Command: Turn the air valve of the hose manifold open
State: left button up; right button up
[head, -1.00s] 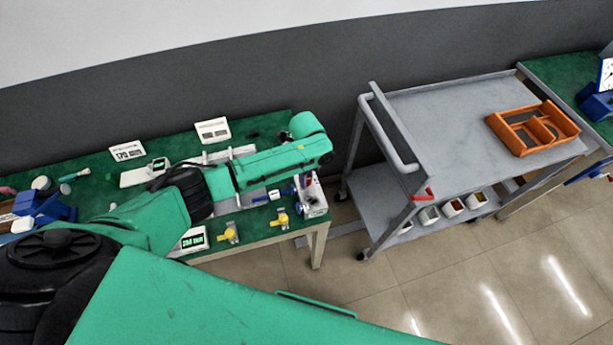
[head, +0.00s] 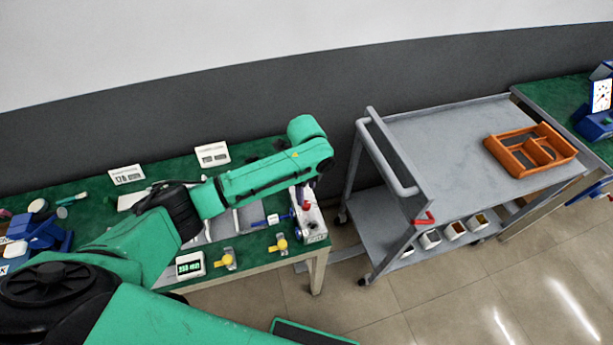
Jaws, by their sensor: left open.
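My left arm reaches in from the left over the green bench. Its gripper (head: 323,167) is at the end of the green wrist, above the bench's right end; it is open and holds nothing that I can see, its jaws largely hidden. Below it stands a pale block with a red part (head: 310,222) at the bench's right edge. A blue-handled fitting (head: 273,219) lies left of this block. Two yellow-handled valves (head: 280,244) (head: 227,260) sit along the front edge. I cannot tell which fitting is the manifold's air valve. My right gripper is out of view.
A grey cart (head: 455,135) stands to the right with an orange tray (head: 531,150) on top and small bins below. A green display box (head: 190,266) and two white sign cards (head: 126,174) (head: 212,155) are on the bench. Floor shows between bench and cart.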

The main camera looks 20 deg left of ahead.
aim_at(307, 203)
pick_arm(q)
notch_tip(307, 203, up, 8)
jog(key=b, duration=0.1)
jog(key=shift+r, duration=0.15)
